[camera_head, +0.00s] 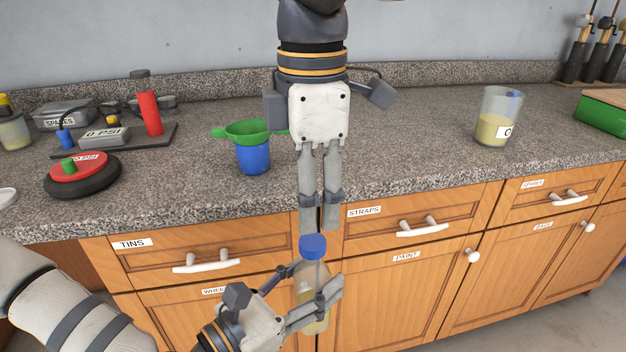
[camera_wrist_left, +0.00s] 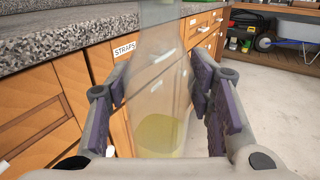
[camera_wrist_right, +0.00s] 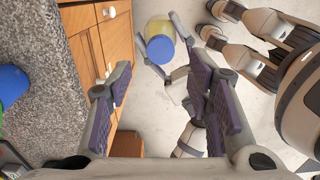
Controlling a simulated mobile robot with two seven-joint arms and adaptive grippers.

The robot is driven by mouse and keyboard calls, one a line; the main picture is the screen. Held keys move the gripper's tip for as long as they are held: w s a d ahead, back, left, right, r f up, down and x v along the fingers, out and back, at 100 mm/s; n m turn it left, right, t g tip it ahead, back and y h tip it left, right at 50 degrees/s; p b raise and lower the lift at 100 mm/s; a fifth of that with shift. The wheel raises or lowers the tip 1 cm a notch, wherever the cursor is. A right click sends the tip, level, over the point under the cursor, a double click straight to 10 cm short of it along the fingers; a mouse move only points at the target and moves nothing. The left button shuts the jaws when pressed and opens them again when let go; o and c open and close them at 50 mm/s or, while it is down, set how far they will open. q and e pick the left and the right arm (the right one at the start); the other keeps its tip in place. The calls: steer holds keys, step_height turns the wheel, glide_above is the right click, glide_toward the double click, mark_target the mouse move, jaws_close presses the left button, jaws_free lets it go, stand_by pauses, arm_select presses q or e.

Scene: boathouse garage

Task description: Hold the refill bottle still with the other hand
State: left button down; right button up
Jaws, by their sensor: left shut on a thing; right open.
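The refill bottle (camera_head: 313,272) is clear with a blue cap (camera_head: 313,246) and some yellowish liquid low inside. It is upright in front of the cabinet drawers, off the counter. My left gripper (camera_head: 312,289) is shut around its body, which also fills the middle of the left wrist view (camera_wrist_left: 158,100). My right gripper (camera_head: 319,222) points down just above the cap, open and empty. In the right wrist view the blue cap (camera_wrist_right: 160,48) shows beyond the open fingers, apart from them.
A blue cup (camera_head: 253,158) with a green funnel (camera_head: 248,131) stands on the granite counter (camera_head: 400,145). A jar of yellowish liquid (camera_head: 496,118) stands at right. A gauge, red cylinder and other items crowd the left. Drawer handles (camera_head: 422,227) protrude near the bottle.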

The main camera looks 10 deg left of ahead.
mark_target(312, 241)
step_height(312, 241, down, 7)
steer(key=shift+r, duration=0.2)
jaws_close()
steer(key=m, duration=0.5)
steer(key=shift+m, duration=0.3)
steer(key=m, duration=0.5)
steer(key=shift+m, duration=0.4)
steer(key=shift+o, duration=0.3)
jaws_free()
